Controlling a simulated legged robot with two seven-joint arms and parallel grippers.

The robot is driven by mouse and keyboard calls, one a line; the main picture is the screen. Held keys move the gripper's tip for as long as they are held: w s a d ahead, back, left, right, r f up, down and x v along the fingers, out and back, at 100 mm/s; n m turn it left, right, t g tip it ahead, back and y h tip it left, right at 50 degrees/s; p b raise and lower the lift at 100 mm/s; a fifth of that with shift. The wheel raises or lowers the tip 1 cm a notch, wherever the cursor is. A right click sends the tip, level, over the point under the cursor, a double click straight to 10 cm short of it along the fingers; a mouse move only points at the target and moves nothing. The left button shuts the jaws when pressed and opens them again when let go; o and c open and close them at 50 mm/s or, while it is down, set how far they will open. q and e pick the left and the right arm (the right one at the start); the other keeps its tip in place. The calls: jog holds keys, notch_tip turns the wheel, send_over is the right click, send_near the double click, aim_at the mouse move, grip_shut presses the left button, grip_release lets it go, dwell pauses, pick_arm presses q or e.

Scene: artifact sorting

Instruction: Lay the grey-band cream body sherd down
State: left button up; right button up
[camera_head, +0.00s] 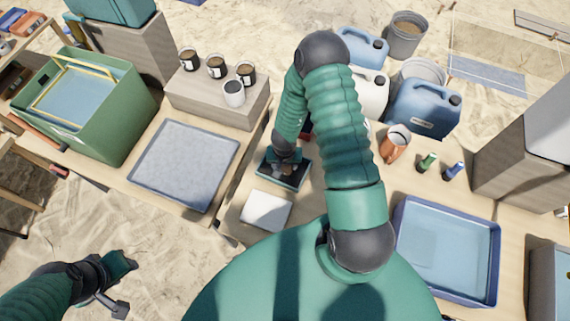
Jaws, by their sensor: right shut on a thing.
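My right gripper (287,167) reaches down over a small dark teal tray (294,184) on the table in the middle of the view. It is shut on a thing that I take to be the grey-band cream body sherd. The gripper and wrist cover most of it, so its band cannot be made out. Small brownish shapes show in the tray by the fingertips. I cannot tell whether the sherd touches the tray. My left gripper (122,287) is open and empty over the sand at the lower left.
A white square pad (266,211) lies in front of the teal tray. A grey-blue tray (183,128) lies left and a blue bin (401,206) stands right. A box with dark jars (188,94), an orange pot (395,144) and jerrycans (423,104) stand behind. My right arm hides the middle.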

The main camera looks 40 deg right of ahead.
jog(key=shift+a+f, duration=0.1)
jog(key=shift+a, duration=0.05)
jog(key=o, duration=1.5)
jog(key=shift+c, duration=0.2)
jog(key=shift+d, duration=0.2)
